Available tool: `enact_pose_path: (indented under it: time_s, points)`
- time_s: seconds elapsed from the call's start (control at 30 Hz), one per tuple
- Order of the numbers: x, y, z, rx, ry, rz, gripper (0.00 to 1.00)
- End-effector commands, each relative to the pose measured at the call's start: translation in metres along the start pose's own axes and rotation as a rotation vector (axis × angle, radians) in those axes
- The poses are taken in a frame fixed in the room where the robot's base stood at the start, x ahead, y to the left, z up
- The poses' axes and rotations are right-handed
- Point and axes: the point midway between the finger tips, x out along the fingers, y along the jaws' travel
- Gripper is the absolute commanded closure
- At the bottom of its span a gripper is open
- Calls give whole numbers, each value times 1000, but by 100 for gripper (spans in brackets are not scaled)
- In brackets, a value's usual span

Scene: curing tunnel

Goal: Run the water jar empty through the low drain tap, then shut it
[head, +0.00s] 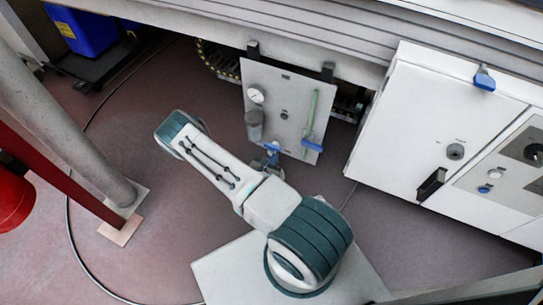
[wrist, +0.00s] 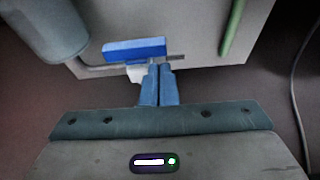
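The water jar (head: 254,126) is a grey cylinder below the gauge on the white panel (head: 277,93). Its lower end shows at upper left in the wrist view (wrist: 45,30); its water level cannot be made out. A thin grey pipe (wrist: 92,68) runs right from below the jar to a tap with a blue handle (wrist: 135,47). The handle lies nearly level, roughly along the pipe, with a pale piece under it. My gripper (wrist: 160,67) has its blue fingers together, tips by the handle's right end. Nothing shows between them; contact cannot be told.
A green tube (head: 311,112) runs down the panel's right side, with another blue lever (head: 312,146) at its foot. A white cabinet (head: 420,130) stands right. A grey post (head: 65,110) and red drum (head: 12,198) are left. A cable crosses the open floor.

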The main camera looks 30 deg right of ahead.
Motion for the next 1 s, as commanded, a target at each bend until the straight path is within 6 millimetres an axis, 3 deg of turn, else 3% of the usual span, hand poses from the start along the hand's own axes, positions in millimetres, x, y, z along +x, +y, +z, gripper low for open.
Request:
enact_pose_path:
  time_s: [0.2, 0.4, 0.6, 0.87, 1.0]
  points:
    - [-70, 7, 3, -17, -20, 11, 100]
    - [-108, 5, 0, -19, -13, 13, 100]
    - [-125, 4, -3, -18, -11, 12, 100]
    - [-126, 4, -3, -16, -10, 9, 100]
    - [-129, 8, 12, 11, -18, -12, 100]
